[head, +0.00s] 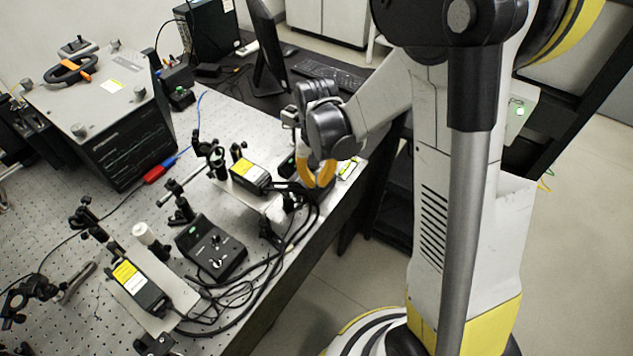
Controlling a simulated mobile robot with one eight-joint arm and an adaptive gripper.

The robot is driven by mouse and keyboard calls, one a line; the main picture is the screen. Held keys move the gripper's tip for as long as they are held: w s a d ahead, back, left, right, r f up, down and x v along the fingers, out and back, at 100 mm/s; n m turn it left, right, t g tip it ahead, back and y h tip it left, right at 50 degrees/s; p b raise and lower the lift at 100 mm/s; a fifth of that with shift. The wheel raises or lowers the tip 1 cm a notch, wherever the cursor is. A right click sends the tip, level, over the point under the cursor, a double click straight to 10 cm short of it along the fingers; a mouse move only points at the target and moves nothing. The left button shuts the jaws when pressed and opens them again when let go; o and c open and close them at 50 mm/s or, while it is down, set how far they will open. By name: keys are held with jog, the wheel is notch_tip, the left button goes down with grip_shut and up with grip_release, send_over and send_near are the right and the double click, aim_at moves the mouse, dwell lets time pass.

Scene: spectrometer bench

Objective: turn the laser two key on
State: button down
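A black control box (211,249) with knobs on its top stands on the optical bench in the lower left. A second black control box (322,191) is mostly hidden behind my gripper near the right edge of the bench. Two laser heads with yellow labels, a front one (140,288) and a rear one (250,176), sit on white plates. I cannot read which is laser two, and no key shows clearly. My gripper (316,178), with orange-yellow fingers, hangs at the second control box. Its fingertips are small and partly overlapped, so contact and opening cannot be told.
Black cables (250,290) run along the bench's front edge. Optic mounts (182,208) stand among the lasers. A large black instrument (105,120) fills the back left. A monitor (270,50) and keyboard (332,76) are behind. Bare floor lies at the lower right.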

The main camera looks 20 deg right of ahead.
jog(key=m+b, duration=0.1)
jog(key=m, duration=0.3)
jog(key=shift+f, duration=0.1)
jog(key=shift+m+b, duration=0.35)
jog(key=shift+m, duration=1.75)
jog(key=c, duration=1.6)
grip_release()
notch_tip(320, 180, up, 12)
